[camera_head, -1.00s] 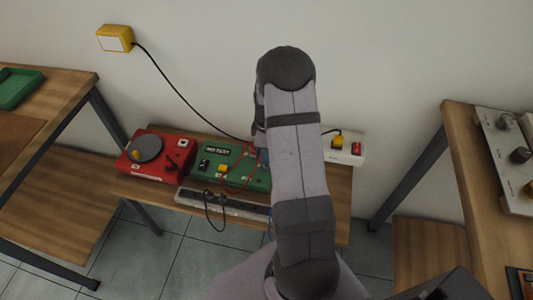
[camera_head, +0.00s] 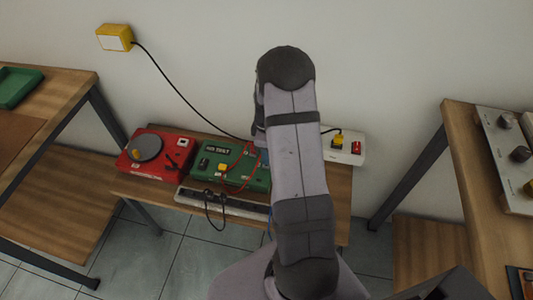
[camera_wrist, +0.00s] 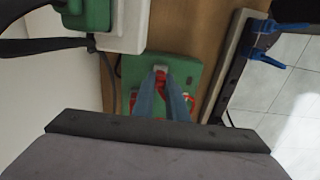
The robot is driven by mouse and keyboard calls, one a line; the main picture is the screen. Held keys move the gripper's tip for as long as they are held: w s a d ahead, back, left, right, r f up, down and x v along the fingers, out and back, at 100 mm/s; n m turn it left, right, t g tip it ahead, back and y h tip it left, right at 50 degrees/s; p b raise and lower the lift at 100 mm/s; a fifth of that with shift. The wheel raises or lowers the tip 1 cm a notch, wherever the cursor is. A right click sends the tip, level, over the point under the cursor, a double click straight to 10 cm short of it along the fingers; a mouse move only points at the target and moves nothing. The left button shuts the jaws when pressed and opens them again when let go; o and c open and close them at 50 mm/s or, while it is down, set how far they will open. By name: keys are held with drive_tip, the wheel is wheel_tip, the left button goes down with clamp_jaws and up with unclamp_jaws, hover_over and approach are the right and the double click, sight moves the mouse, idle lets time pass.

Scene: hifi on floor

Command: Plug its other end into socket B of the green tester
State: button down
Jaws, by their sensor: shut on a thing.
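My arm hides the tester's right end. In the wrist view my gripper's blue fingers (camera_wrist: 166,98) are shut on a small red plug (camera_wrist: 160,80), in front of a green panel (camera_wrist: 190,72). A pale piece shows just beyond the plug. The fingers hide the plug's tip, so I cannot tell whether it sits in a socket or which one.
A red device (camera_head: 165,165) with a dark dial stands left of the tester. A grey power strip (camera_head: 240,208) with a black cord runs along the front. A white box (camera_head: 348,155) stands right. A yellow wall box (camera_head: 115,38) trails a black cable.

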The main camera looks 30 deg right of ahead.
drive_tip(key=shift+f, duration=0.6)
idle(0.6)
drive_tip(key=shift+f, duration=0.2)
idle(2.9)
drive_tip(key=c, duration=1.7)
unclamp_jaws()
drive_tip(key=shift+r, duration=3.65)
drive_tip(key=shift+p, duration=0.3)
drive_tip(key=shift+r, duration=0.15)
